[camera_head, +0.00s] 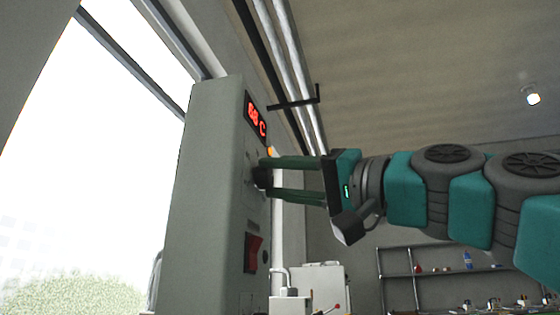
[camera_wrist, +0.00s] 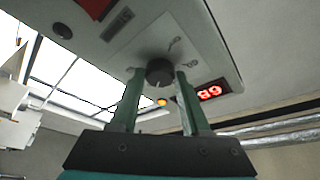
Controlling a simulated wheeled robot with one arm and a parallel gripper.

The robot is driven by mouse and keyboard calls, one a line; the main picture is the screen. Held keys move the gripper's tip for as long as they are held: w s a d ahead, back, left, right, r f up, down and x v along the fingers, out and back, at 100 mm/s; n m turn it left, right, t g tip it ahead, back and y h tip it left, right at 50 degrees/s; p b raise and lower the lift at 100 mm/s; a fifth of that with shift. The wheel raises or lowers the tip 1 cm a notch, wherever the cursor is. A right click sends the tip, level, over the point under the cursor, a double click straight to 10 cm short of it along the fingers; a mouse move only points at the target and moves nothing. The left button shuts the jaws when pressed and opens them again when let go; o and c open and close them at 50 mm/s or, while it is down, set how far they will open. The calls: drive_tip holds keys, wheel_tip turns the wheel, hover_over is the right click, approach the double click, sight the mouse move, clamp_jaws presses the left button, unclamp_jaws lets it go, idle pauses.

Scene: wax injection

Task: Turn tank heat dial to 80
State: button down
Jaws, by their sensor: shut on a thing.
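The tank heat dial (camera_wrist: 159,72) is a round dark knob on the pale panel of a tall grey cabinet (camera_head: 208,190). It shows in the head view (camera_head: 262,178) at the cabinet's edge. The red display (camera_head: 256,117) above it reads 68 C in the head view; it appears upside down in the wrist view (camera_wrist: 209,92). My gripper (camera_head: 268,177) reaches in from the right, its two green fingers shut on the dial, one on each side. In the wrist view the fingertips (camera_wrist: 159,75) flank the knob. The dial's pointer and scale are too small to read.
A red switch (camera_head: 253,252) sits lower on the cabinet face. A small orange light (camera_wrist: 162,102) is near the dial. Pipes (camera_head: 290,60) run behind the cabinet. Shelves (camera_head: 440,270) with small items stand at the back right. A bright window is on the left.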

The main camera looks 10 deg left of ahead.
drive_tip(key=shift+r+m+h+p, duration=0.1)
drive_tip(key=shift+m+h+p, duration=0.2)
drive_tip(key=shift+m+p, duration=0.45)
drive_tip(key=shift+t, duration=0.3)
drive_tip(key=shift+c, duration=1.9)
unclamp_jaws()
drive_tip(key=shift+d, duration=0.15)
drive_tip(key=v, duration=0.7)
drive_tip(key=shift+d+b, duration=0.3)
drive_tip(key=shift+b, duration=0.15)
drive_tip(key=shift+s+d, duration=0.1)
drive_tip(key=shift+s, duration=0.05)
